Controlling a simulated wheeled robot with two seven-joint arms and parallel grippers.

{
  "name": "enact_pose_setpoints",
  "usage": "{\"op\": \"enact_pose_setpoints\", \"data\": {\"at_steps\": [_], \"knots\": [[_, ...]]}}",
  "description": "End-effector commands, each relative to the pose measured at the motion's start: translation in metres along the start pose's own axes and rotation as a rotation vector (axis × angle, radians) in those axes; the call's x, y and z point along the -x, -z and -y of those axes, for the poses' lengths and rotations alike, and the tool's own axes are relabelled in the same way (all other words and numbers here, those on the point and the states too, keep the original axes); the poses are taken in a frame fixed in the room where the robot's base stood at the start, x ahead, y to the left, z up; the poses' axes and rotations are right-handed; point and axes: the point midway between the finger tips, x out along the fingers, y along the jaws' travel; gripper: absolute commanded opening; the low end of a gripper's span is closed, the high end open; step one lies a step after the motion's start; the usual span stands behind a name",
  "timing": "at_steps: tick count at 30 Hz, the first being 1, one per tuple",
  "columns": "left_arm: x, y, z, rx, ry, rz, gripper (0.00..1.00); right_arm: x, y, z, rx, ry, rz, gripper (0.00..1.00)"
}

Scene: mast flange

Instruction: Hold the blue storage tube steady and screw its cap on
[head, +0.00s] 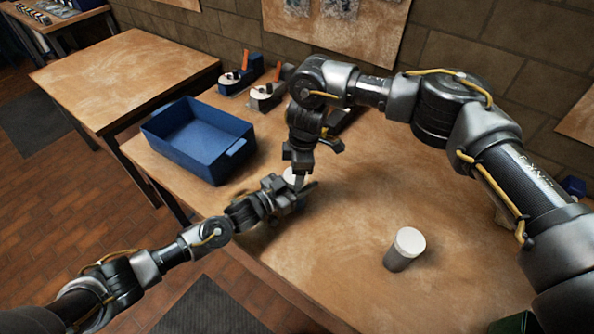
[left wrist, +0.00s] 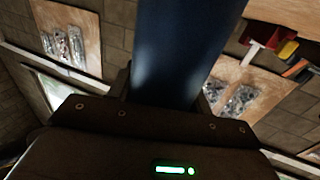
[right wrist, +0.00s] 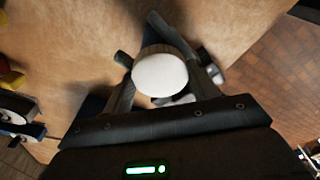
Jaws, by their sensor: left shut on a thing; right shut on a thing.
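The blue storage tube (left wrist: 185,50) fills the middle of the left wrist view, held between the fingers of my left gripper (head: 296,194). In the head view the tube is mostly hidden by the two grippers. The round white cap (right wrist: 160,75) sits between the fingers of my right gripper (right wrist: 161,88), which is shut on it from above. A bit of the cap also shows in the head view (head: 291,176). The two grippers are close together, right above left, over the table. I cannot tell whether the cap is seated on the tube or how far it is threaded.
A blue open bin (head: 198,140) stands at the table's left back. A grey container with a white lid (head: 405,248) stands at the front right. The wooden table (head: 340,240) is clear around the grey container.

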Motion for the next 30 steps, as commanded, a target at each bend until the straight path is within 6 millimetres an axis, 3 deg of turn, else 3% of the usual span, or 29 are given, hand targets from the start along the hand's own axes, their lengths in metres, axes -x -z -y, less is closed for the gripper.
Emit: {"op": "enact_pose_setpoints", "data": {"at_steps": [3,4,9,19,30], "knots": [[0.000,-0.001,0.000,0.000,0.000,0.001,0.00,0.000,0.001,0.000,0.002,0.000,-0.001,0.37],[0.000,-0.001,0.000,0.000,0.000,0.001,0.00,0.000,0.001,0.000,0.002,0.000,-0.001,0.60],[0.000,-0.001,0.000,0.000,0.000,0.001,0.00,0.000,0.000,0.000,0.003,0.000,-0.001,0.80],[0.000,0.000,0.000,0.000,0.001,0.001,0.00,0.005,0.002,0.000,0.005,0.000,-0.002,0.80],[0.000,-0.001,0.000,0.000,0.001,0.001,0.00,0.044,0.005,0.000,0.004,0.000,0.000,0.80]]}}
